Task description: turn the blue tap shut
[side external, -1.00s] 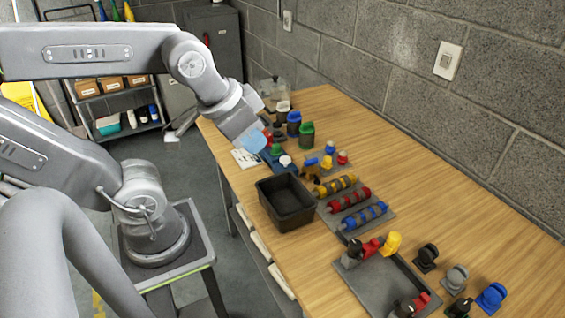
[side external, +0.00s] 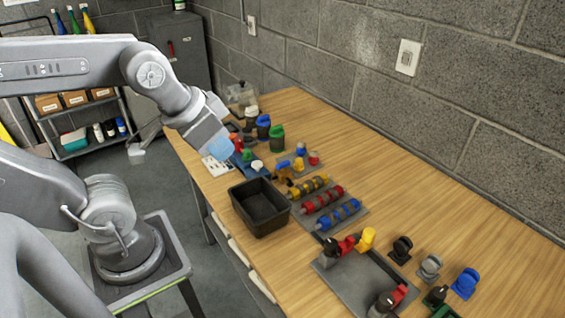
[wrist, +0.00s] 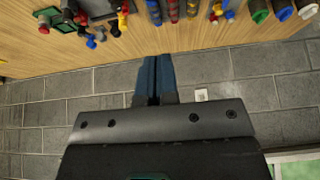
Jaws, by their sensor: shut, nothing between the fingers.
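What looks like the blue tap (side external: 283,164) is a small blue lever over a brass-coloured body on the table, behind the black bin. I cannot make out its handle angle. A cluster of small blue, red and yellow parts near it shows at the top of the wrist view (wrist: 228,14). My gripper (side external: 221,147) is at the table's left side, to the left of the tap and apart from it. Its blue fingers (wrist: 153,72) are shut and empty, and the wrist view shows them against the grey wall, with the table at the top.
A black bin (side external: 241,212) stands at the table's left edge. Yellow, red and blue striped rods (side external: 324,204) lie on a grey plate. Green (side external: 276,138) and blue (side external: 263,126) capped jars stand behind. A grey tray (side external: 345,289) is at the front.

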